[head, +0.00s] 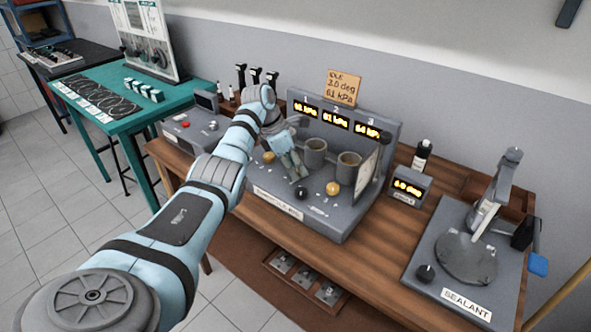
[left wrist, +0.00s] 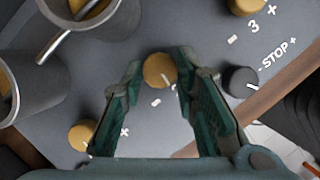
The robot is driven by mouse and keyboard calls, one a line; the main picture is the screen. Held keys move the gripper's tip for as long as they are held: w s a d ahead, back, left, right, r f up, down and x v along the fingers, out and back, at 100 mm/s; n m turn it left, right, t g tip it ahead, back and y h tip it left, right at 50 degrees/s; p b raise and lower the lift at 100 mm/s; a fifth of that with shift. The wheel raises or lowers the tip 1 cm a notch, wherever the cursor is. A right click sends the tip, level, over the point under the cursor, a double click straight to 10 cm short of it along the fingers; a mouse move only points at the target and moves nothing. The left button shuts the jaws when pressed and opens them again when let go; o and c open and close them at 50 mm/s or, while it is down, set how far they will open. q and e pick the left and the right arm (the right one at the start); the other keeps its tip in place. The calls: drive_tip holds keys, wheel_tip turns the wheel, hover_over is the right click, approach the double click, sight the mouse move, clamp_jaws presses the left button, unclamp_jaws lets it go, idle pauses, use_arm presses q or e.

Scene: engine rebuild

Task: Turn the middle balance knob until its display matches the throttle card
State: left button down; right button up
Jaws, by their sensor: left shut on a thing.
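The middle balance knob (left wrist: 158,70) is a round brass knob on the grey bench panel. My left gripper (left wrist: 160,76) has its two fingers on either side of this knob and is shut on it. In the head view my left gripper (head: 297,172) points down at the panel and hides the middle knob. The middle display (head: 335,121), under the number 2, seems to read 61 kPa. The throttle card (head: 341,88) stands above the displays and reads idle, about 2.0 deg, 61 kPa. My right gripper is not in view.
Brass knobs stand left (head: 268,157) and right (head: 333,188) of my gripper. A black stop knob (head: 300,193) is close in front. Grey cups (head: 315,153) stand behind. Display 3 (head: 367,130) seems to read 64 kPa. A sealant station (head: 465,256) is at the right.

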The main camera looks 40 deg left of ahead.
use_arm(q)
drive_tip(key=shift+w+m+h+b, duration=0.1)
drive_tip(key=shift+m+h+b, duration=0.2)
drive_tip(key=shift+m+b, duration=0.5)
drive_tip(key=shift+a, duration=0.1)
drive_tip(key=c, duration=1.2)
unclamp_jaws()
drive_tip(key=shift+c, duration=0.2)
drive_tip(key=shift+r, duration=0.1)
drive_tip(key=v, duration=1.2)
drive_tip(key=shift+w, duration=0.15)
